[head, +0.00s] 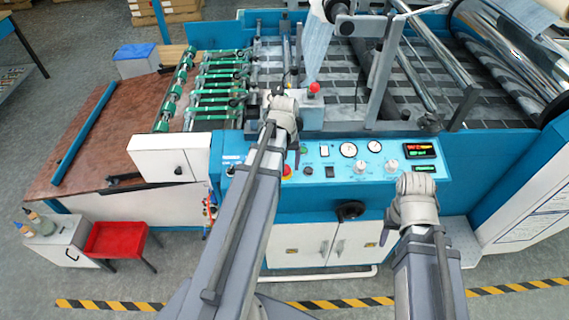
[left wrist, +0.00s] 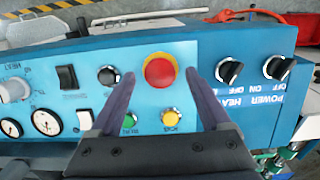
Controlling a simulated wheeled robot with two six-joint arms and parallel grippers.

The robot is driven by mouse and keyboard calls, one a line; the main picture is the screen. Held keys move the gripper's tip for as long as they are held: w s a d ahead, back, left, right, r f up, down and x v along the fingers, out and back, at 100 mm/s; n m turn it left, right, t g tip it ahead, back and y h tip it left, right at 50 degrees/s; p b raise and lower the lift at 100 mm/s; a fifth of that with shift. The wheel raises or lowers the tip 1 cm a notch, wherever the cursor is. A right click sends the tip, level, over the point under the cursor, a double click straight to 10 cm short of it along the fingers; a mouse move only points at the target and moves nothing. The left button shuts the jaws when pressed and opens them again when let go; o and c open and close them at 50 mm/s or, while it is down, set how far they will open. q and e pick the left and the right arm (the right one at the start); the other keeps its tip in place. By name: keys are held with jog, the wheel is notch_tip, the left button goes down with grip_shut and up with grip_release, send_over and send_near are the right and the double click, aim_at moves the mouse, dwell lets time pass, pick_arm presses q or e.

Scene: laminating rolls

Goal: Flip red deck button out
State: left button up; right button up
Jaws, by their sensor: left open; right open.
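The red button (left wrist: 160,71) with a yellow ring sits on the blue control panel (left wrist: 190,50). In the head view the red button (head: 287,171) shows at the panel's left part, partly covered by my left arm. My left gripper (left wrist: 159,76) is open, with one finger on each side of the button in the left wrist view; I cannot tell if they touch it. In the head view my left gripper (head: 284,108) is seen from behind. A red knob (head: 314,87) stands on a grey box on the machine. My right gripper (head: 415,186) is open and empty in front of the panel's right part.
Close to the red button are a yellow button (left wrist: 171,117), a green button (left wrist: 130,120), black rotary knobs (left wrist: 230,70) and a black switch (left wrist: 67,77). Gauges (head: 348,149) and displays (head: 421,150) lie to the right. A red tray (head: 115,238) stands at the lower left.

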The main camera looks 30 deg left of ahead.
pick_arm(q)
notch_tip(320, 180, up, 8)
jog(key=p, duration=0.7)
jog(key=shift+f, duration=0.15)
jog(key=shift+f, duration=0.1)
